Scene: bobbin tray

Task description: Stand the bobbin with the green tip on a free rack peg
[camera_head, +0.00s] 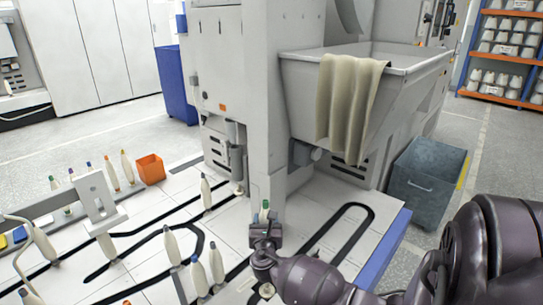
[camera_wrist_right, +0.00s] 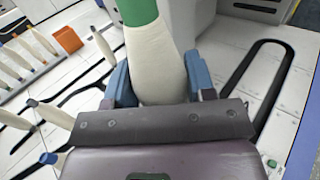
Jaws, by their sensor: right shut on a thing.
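The bobbin with the green tip (camera_head: 265,206) is held upright in my right gripper (camera_head: 265,230) at the near middle of the white deck. In the right wrist view, the cream body of this bobbin (camera_wrist_right: 155,60) stands between the blue fingers of the right gripper (camera_wrist_right: 158,85), which are shut on it; its green tip is cut off by the top edge. Bobbins with coloured tips stand in a row at the left, one of them an orange-tipped bobbin (camera_head: 112,174). Whether any rack peg there is free is too small to tell. My left gripper is not in view.
An orange box (camera_head: 150,169) stands by the row. Several bobbins stand on the white deck, including one at the middle (camera_head: 206,193) and a near one (camera_head: 216,264). A white bracket (camera_head: 98,205) rises at the left. A machine with a grey trough (camera_head: 420,70) stands behind.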

